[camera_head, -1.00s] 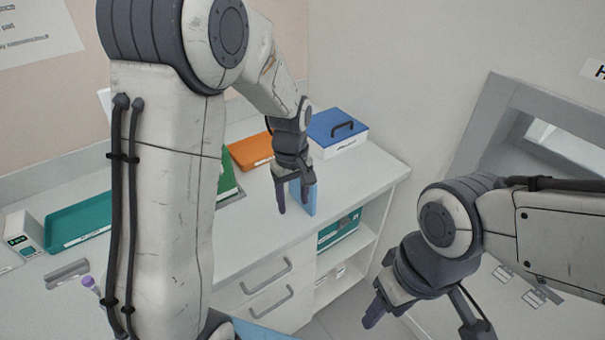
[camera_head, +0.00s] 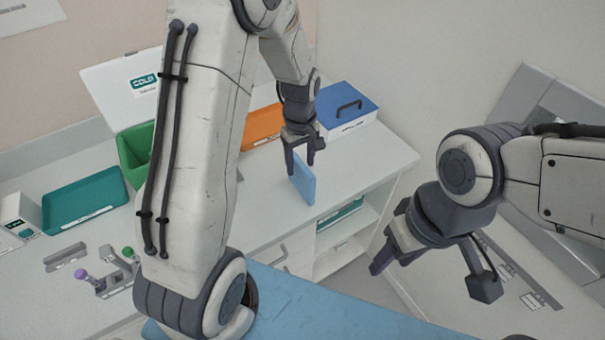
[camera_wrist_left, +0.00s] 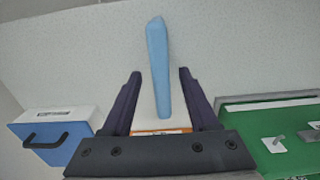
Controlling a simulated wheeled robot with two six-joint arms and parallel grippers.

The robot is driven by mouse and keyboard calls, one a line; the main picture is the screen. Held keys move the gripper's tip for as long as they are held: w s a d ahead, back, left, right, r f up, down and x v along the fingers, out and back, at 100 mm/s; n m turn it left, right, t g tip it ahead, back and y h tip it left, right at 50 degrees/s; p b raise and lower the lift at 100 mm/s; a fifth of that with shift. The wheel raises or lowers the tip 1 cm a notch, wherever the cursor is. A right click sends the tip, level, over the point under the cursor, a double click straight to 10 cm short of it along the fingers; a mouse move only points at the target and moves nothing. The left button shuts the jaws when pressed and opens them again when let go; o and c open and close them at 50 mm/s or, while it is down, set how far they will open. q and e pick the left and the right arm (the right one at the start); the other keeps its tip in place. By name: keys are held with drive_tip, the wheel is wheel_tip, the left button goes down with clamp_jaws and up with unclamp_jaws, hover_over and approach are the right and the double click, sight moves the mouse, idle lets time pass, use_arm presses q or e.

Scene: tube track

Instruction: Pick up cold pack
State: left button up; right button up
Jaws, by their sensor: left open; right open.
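The cold pack (camera_head: 303,180) is a light blue slab standing on its edge on the white counter near its front edge. In the left wrist view the cold pack (camera_wrist_left: 158,70) shows edge-on as a narrow blue strip between the two dark fingers. My left gripper (camera_head: 301,168) is open, its fingertips pointing down around the top of the pack in the head view. I see no finger closed on it. My right gripper (camera_head: 378,262) is open and empty, away from the counter at the right.
An orange tray (camera_head: 262,127) and a blue-lidded box (camera_head: 347,107) stand behind the pack. A green bin (camera_head: 135,150), a teal tray (camera_head: 85,198) and a tube rack (camera_head: 112,272) with capped tubes are at the left. The counter right of the pack is clear.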

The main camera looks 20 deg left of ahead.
sight(301, 178)
use_arm(q)
drive_tip(key=f+p, duration=0.1)
drive_tip(key=f, duration=0.1)
drive_tip(key=f+p, duration=0.1)
drive_tip(key=f, duration=0.2)
drive_tip(key=shift+s+d+f, duration=0.1)
drive_tip(key=shift+s+f, duration=0.1)
drive_tip(key=shift+f, duration=0.3)
clamp_jaws()
